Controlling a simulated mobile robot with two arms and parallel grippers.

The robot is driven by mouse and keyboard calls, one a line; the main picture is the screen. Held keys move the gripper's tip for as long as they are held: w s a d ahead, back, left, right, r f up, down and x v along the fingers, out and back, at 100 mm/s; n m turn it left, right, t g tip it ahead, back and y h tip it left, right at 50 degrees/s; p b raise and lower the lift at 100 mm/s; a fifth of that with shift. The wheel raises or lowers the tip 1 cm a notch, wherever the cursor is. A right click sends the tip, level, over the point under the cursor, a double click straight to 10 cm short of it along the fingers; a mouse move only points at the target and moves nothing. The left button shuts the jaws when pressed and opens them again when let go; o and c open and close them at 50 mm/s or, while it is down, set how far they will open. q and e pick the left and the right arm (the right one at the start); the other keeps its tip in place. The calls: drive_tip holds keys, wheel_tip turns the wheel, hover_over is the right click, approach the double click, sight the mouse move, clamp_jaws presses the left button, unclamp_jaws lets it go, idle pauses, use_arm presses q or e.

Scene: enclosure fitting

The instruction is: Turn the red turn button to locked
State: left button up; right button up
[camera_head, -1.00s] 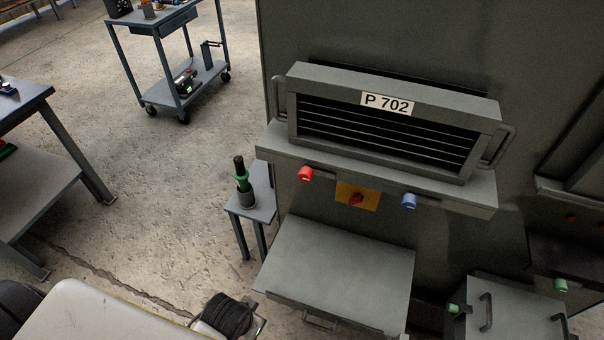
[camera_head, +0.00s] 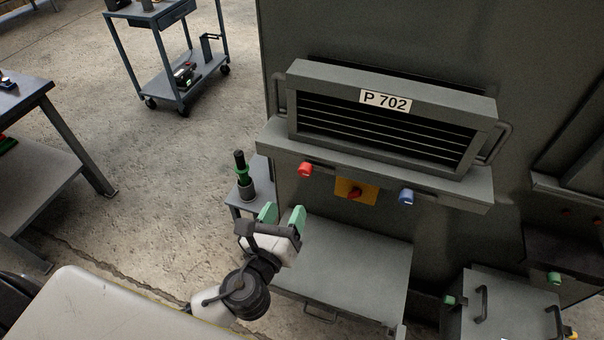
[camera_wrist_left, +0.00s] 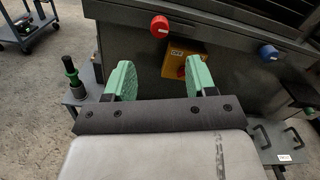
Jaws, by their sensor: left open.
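A red turn button (camera_head: 305,169) with a pale mark sits at the left of the front ledge of the grey P 702 enclosure (camera_head: 385,185). It also shows in the left wrist view (camera_wrist_left: 159,27), beyond the fingers. To its right are a red rotary switch on a yellow plate (camera_head: 343,186) and a blue button (camera_head: 406,197). My left gripper (camera_head: 283,214) is open and empty, below and left of the red button and apart from it. In the left wrist view, its green fingers (camera_wrist_left: 162,75) stand wide apart. My right gripper is out of view.
A small side stand (camera_head: 236,201) holding a green and black tool (camera_head: 242,174) is close left of my gripper. A grey shelf (camera_head: 350,265) juts out below the buttons. A handle (camera_head: 497,147) sticks out at the enclosure's right. The space before the buttons is clear.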

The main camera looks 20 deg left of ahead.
sight(303, 174)
use_arm(q)
drive_tip(key=w+p, duration=0.3)
drive_tip(key=w, duration=0.6)
drive_tip(key=shift+w+d, duration=0.15)
drive_tip(key=shift+w, duration=0.6)
drive_tip(key=c, duration=0.9)
